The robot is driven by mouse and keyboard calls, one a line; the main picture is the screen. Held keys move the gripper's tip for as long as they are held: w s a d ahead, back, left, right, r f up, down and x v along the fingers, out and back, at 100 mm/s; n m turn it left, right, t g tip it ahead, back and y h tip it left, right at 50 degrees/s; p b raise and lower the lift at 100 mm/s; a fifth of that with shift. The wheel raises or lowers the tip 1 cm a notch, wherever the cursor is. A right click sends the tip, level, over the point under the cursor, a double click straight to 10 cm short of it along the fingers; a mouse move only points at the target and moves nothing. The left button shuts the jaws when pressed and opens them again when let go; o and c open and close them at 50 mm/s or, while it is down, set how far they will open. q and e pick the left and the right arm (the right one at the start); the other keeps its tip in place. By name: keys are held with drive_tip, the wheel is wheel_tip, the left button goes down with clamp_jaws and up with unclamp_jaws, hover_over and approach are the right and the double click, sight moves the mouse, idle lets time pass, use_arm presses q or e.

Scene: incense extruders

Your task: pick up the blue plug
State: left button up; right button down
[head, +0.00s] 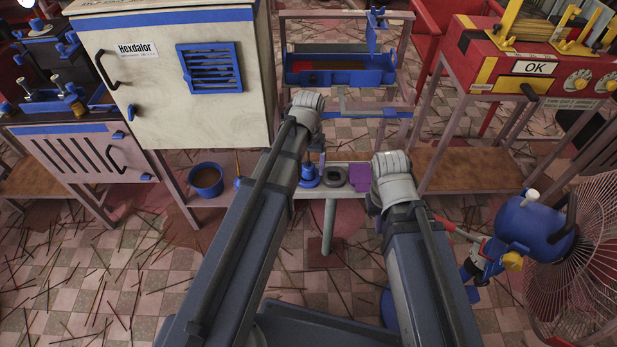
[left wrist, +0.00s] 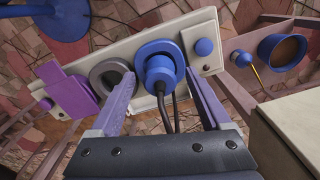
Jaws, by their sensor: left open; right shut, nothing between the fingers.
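The blue plug (left wrist: 160,75) shows in the left wrist view, with dark cables trailing from it toward my gripper. It sits in or on a round blue ring on a pale narrow panel (left wrist: 120,50). My left gripper (left wrist: 158,78) is open, with one finger on each side of the plug; I cannot tell whether they touch it. In the head view the plug (head: 309,174) is small, below my left wrist, and the left fingers are largely hidden. My right gripper (head: 373,205) is shut and empty, right of the panel, its fingers mostly hidden by the wrist.
A grey ring (left wrist: 108,75) and a purple block (left wrist: 68,90) sit left of the plug in the wrist view. A blue knob (left wrist: 204,47) is right of it. A blue bucket (head: 206,179) stands left; a fan (head: 585,250) stands right. Sticks litter the floor.

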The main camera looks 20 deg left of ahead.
use_arm(q)
drive_tip(key=shift+f, duration=0.55)
drive_tip(key=shift+r, duration=0.1)
clamp_jaws()
